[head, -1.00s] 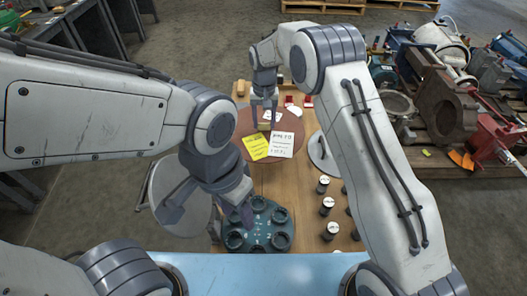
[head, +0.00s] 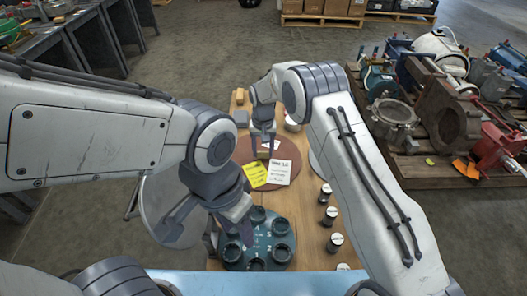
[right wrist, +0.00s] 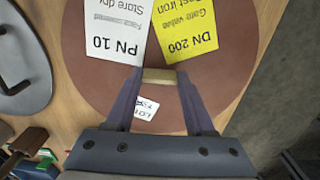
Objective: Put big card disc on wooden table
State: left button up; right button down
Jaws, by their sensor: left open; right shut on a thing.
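A big reddish-brown disc (head: 291,156) lies flat on the wooden table (head: 310,220). A yellow card (head: 254,176) and a white card (head: 279,172) lie on it; the right wrist view shows the yellow card (right wrist: 185,25) reading DN 200 and the white card (right wrist: 115,30) reading PN 10. A small white label (right wrist: 146,113) shows partly between my right fingers. My right gripper (right wrist: 159,80) is shut on a small tan piece (right wrist: 158,76) over the disc; whether it touches the disc is unclear. My left gripper (head: 237,212) is open and empty beside the teal holder.
The round teal holder (head: 258,256) with several dark cups sits at the table's near end. Dark cylinders with white tops (head: 331,217) stand to its right. A grey disc (right wrist: 18,50) lies beside the brown one. Machine parts (head: 440,110) crowd a pallet at the right.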

jog(key=shift+f, duration=0.15)
jog(key=shift+c, duration=1.3)
grip_release()
